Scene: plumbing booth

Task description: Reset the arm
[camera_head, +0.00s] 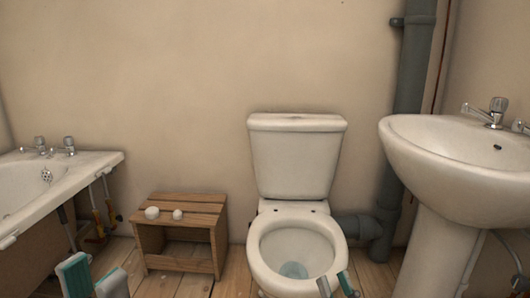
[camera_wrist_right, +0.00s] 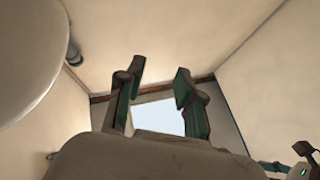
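My left gripper (camera_head: 92,276) shows at the bottom left of the head view, in front of the bathtub and the wooden stool. Its two teal-padded fingers are apart with nothing between them. My right gripper (camera_head: 336,284) shows at the bottom edge, over the front right rim of the toilet bowl in the picture. In the right wrist view its fingers (camera_wrist_right: 157,88) are spread and empty, with a bright rectangular opening behind them. Both arms are mostly outside the head view.
A white toilet (camera_head: 297,160) stands in the middle. A wooden stool (camera_head: 181,205) with two small white objects is left of it. A bathtub (camera_head: 75,180) is at the left, and a pedestal sink (camera_head: 440,170) at the right. A grey pipe (camera_head: 411,90) runs down the wall.

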